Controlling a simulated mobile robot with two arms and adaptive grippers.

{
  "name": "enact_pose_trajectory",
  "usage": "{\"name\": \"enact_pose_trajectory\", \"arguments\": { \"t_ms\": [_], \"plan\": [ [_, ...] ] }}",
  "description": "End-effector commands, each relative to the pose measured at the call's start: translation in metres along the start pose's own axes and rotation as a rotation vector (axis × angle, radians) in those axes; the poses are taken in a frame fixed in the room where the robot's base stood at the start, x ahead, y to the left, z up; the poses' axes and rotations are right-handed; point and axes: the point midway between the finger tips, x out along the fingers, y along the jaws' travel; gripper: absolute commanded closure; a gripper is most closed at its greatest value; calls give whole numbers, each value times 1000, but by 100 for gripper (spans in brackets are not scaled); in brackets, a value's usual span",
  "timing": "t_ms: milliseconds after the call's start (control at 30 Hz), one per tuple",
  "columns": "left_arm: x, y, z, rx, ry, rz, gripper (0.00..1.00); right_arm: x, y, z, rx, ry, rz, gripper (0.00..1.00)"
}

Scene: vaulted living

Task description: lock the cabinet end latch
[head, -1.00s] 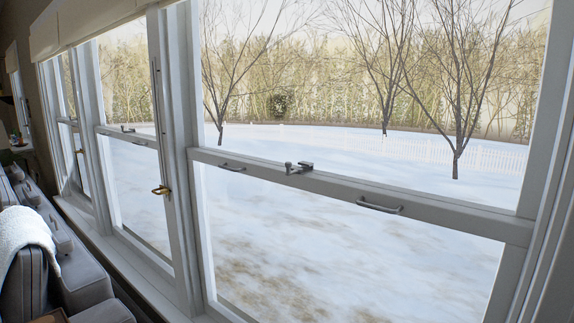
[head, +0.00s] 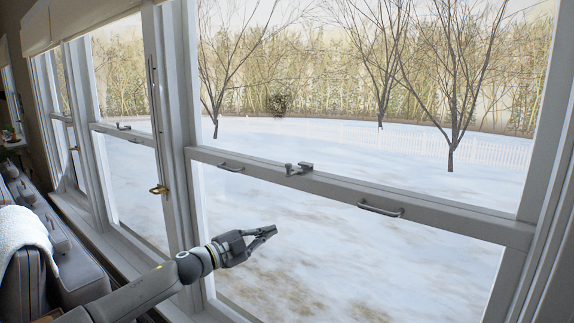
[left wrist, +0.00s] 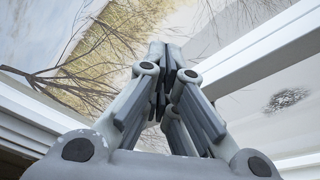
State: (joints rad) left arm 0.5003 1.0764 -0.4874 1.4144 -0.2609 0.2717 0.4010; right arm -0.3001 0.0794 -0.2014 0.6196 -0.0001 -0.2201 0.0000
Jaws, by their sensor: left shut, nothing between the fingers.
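No cabinet shows in these views. A grey metal latch (head: 298,168) sits on top of the middle rail of the nearest window. A similar small latch (head: 123,126) is on the farther window's rail. A brass handle (head: 159,190) is on the post between the two windows. My left gripper (head: 274,231) is shut and empty, in front of the lower pane. It is below the near latch and apart from it. In the left wrist view its fingers (left wrist: 170,65) are together with nothing between them. My right gripper is not in view.
A grey sofa (head: 85,272) with a white throw (head: 25,238) stands along the windows at the left. The space before the right panes looks clear.

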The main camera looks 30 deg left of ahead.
Motion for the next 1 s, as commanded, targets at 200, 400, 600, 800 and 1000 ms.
{"name": "enact_pose_trajectory", "arguments": {
  "t_ms": [200, 400, 600, 800, 1000],
  "plan": [
    [-16, -83, -93, 183, 162, 24, 100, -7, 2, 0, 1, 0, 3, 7],
    [-36, -114, -145, 288, 240, 57, 100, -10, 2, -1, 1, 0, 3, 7],
    [-46, -123, -164, 327, 266, 75, 100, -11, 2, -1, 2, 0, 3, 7],
    [-46, -123, -165, 328, 268, 76, 100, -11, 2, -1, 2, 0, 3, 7],
    [-45, -124, -165, 327, 268, 75, 100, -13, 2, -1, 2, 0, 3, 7]
  ]
}}
